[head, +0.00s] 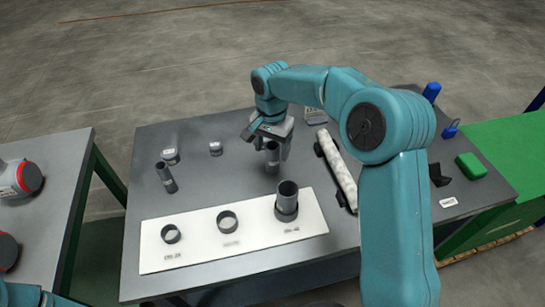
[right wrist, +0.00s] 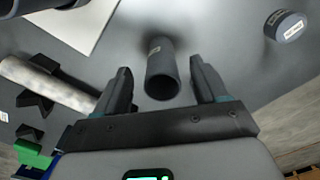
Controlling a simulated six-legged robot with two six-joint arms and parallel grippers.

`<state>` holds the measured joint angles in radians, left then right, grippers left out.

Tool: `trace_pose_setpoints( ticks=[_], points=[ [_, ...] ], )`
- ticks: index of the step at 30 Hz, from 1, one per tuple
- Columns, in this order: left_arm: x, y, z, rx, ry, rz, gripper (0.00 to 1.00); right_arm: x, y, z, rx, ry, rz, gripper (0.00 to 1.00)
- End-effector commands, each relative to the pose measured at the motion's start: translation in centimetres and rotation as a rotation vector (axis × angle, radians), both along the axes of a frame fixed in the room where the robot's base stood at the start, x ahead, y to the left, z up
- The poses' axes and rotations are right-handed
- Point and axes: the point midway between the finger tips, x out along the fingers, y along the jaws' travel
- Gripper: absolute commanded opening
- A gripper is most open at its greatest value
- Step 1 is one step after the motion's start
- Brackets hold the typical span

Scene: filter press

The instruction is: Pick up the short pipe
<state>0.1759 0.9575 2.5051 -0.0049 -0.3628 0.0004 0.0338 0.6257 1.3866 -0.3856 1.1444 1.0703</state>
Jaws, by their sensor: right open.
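A dark grey pipe (head: 272,158) stands upright on the grey table, partly hidden by my right gripper (head: 268,140). In the right wrist view this pipe (right wrist: 162,72) has a small pale label and lies between the two spread fingers of my right gripper (right wrist: 161,80). There is a visible gap on each side, so the gripper is open and not holding it. I cannot tell for sure which one is the shorter. My left gripper is not in view.
A white board (head: 190,255) in front carries three ring holders; a wide pipe (head: 288,192) stands in the right one. Small labelled caps (head: 170,156) lie behind. A pale roll (head: 338,172) on dark supports lies right of the gripper.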

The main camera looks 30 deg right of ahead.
Motion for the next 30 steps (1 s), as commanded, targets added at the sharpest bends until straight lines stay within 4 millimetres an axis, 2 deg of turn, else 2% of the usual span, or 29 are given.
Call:
trace_pose_setpoints(
  ticks=[6,9,17,20,21,23,30],
  points=[
    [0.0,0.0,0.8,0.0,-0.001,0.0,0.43,0.2,-0.3,-3.4,-0.001,0.006,0.0,0.71],
    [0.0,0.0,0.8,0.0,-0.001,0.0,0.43,0.3,-0.3,-4.5,0.0,0.004,0.001,0.71],
    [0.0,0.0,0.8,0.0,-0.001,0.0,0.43,0.4,-0.3,-4.9,0.0,0.001,0.001,0.71],
    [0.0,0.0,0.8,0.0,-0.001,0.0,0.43,0.4,-0.3,-4.9,0.0,0.001,0.001,0.42],
    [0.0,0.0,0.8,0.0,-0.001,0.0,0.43,0.4,-0.3,-4.9,0.0,0.001,0.001,0.29],
    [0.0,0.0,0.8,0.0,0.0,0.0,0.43,0.3,-0.3,-4.9,0.0,0.002,0.001,0.11],
    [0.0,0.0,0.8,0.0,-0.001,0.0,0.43,0.4,-0.3,-4.8,0.0,0.001,0.001,0.11]
  ],
)
